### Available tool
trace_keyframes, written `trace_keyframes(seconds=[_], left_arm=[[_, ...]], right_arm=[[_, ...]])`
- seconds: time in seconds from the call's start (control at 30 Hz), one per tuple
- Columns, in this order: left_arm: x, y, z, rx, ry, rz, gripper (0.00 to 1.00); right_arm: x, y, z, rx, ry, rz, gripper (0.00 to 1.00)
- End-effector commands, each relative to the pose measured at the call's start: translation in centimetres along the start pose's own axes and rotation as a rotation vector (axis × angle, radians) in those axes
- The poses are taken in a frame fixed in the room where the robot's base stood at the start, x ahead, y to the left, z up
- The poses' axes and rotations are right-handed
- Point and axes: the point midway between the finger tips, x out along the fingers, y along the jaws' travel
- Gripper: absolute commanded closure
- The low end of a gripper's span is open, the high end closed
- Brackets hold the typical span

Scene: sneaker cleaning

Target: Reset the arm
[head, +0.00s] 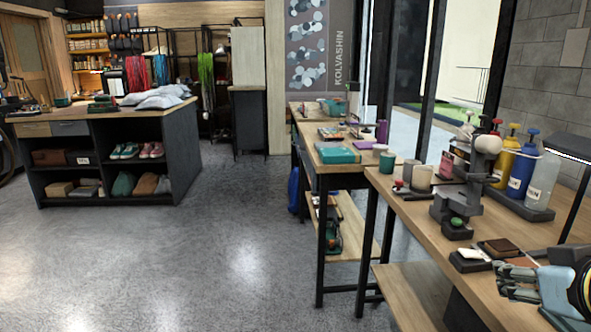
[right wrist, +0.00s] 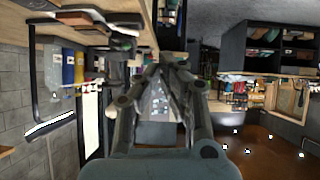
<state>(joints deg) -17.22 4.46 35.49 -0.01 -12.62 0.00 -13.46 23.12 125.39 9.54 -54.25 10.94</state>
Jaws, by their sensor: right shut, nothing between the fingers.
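My right gripper (head: 520,284) is at the lower right of the head view, over the near end of the wooden workbench (head: 405,207). It is shut and empty. In the right wrist view the same gripper (right wrist: 160,70) fills the middle, its fingers closed together, with the room upside down behind it. My left gripper is not in either view.
The bench holds a grey stand (head: 460,200), brown pads (head: 498,248), cups (head: 421,178) and pump bottles (head: 522,170). A black lamp arm (head: 575,200) rises close to my right gripper. A shoe shelf (head: 105,155) stands at left. The grey floor (head: 215,250) between is clear.

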Motion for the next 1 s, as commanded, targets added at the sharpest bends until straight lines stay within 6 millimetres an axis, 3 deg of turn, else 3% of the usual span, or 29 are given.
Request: trace_keyframes(seconds=[0.03,0.2,0.4,0.6,0.87,1.0], left_arm=[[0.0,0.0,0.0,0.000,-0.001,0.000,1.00],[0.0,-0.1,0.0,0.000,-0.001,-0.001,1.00],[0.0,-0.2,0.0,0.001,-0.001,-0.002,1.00],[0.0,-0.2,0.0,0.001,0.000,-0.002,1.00],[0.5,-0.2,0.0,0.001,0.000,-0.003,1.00],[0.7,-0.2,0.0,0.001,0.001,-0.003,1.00]], right_arm=[[-1.0,-1.0,2.4,-0.001,-0.069,0.001,1.00],[-5.0,-3.2,9.1,-0.018,-0.292,0.010,1.00],[-9.8,-5.0,14.5,-0.025,-0.501,0.012,1.00],[-14.7,-6.2,18.4,-0.022,-0.683,0.008,1.00],[-8.6,-5.9,24.3,-0.019,-0.706,0.013,1.00],[-5.7,-5.8,28.5,-0.014,-0.726,0.014,1.00]])
